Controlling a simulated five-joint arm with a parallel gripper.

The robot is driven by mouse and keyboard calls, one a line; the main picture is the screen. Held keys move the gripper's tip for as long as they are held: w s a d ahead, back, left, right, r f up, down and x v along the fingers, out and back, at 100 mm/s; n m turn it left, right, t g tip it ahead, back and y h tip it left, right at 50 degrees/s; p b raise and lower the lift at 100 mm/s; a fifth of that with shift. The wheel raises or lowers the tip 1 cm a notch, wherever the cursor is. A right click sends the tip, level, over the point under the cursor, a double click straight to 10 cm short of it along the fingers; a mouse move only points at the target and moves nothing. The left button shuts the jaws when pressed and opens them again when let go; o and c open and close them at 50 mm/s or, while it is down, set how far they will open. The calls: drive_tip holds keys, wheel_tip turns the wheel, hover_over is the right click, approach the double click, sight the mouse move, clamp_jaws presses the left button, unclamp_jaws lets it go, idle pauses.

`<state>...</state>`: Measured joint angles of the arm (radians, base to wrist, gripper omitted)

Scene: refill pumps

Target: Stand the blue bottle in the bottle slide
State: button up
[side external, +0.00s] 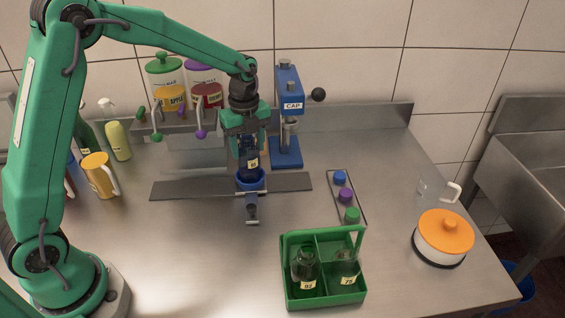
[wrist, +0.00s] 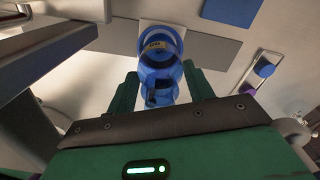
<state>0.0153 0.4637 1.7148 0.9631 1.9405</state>
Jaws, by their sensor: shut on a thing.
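My gripper (side external: 250,148) points down and is shut on the blue bottle (side external: 252,163), a dark blue bottle with a small pale label. It is upright directly over the blue holder (side external: 250,182) of the bottle slide, with its lower end at or just inside the holder's rim; I cannot tell whether it is seated. The slide's grey rail (side external: 190,189) runs left to right under the holder. In the wrist view the bottle (wrist: 158,72) shows between my gripper's fingers (wrist: 160,80), in line with the blue holder (wrist: 160,32).
A blue CAP press (side external: 289,110) stands just behind right. Dispensers (side external: 172,100) stand behind left. A tray of caps (side external: 347,197), a green carrier (side external: 323,295) with two bottles and an orange-lidded pot (side external: 443,240) are to the right. A yellow mug (side external: 99,175) is left. The front-left counter is clear.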

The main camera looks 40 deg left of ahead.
drive_tip(key=shift+f, duration=0.45)
idle(0.4)
drive_tip(key=o, duration=1.4)
drive_tip(key=shift+o, duration=0.2)
drive_tip(key=shift+r, duration=0.1)
drive_tip(key=shift+r, duration=4.45)
